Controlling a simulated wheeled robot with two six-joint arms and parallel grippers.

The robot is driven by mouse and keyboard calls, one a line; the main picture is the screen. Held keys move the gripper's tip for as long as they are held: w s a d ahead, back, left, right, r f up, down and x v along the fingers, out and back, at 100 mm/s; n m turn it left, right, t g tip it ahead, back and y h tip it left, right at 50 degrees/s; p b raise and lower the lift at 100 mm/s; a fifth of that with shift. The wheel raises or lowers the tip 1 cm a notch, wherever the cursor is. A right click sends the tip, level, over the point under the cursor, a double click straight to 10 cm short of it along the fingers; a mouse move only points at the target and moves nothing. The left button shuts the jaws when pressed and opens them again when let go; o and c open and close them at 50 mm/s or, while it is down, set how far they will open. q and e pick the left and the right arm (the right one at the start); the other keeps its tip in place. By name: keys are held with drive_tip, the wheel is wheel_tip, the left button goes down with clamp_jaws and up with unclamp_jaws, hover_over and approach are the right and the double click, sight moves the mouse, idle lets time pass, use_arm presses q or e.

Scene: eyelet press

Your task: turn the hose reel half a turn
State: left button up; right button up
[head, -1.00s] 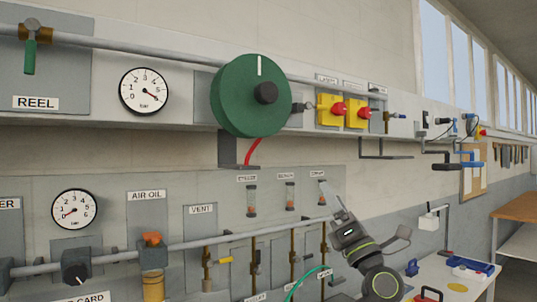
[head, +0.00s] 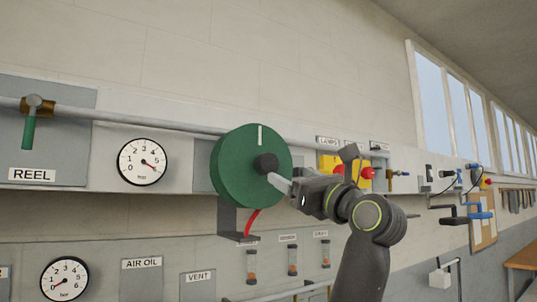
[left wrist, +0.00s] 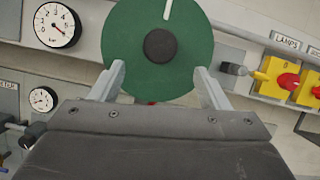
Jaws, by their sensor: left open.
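The green hose reel (head: 235,180) is a round drum on the wall panel, with a black hub knob (head: 266,163) at its centre and a white mark (head: 260,135) at the top of its face. A red hose comes out below it. My left gripper (head: 312,167) is in front of the wall at the right of the reel, one finger close to the knob in the picture. In the left wrist view the open jaws (left wrist: 159,72) spread in front of the reel's lower face, with the knob (left wrist: 160,46) between and beyond the fingertips. Nothing is held. My right gripper is out of view.
A pressure gauge (head: 142,162) and a green-handled valve (head: 29,130) labelled REEL are left of the reel. Yellow boxes with red knobs (left wrist: 288,81) are to its right, partly behind my gripper in the head view. Pipes run along the wall.

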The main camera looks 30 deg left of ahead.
sight(271, 165)
use_arm(q)
drive_tip(key=p+x, duration=0.4)
drive_tip(key=x, duration=0.5)
drive_tip(key=shift+r+p, duration=0.15)
drive_tip(key=shift+p, duration=0.15)
drive_tip(key=shift+w+a+r, duration=0.1)
drive_tip(key=shift+w+a, duration=0.1)
drive_tip(key=shift+a, duration=0.4)
drive_tip(key=shift+d, duration=0.1)
drive_tip(key=shift+c, duration=0.3)
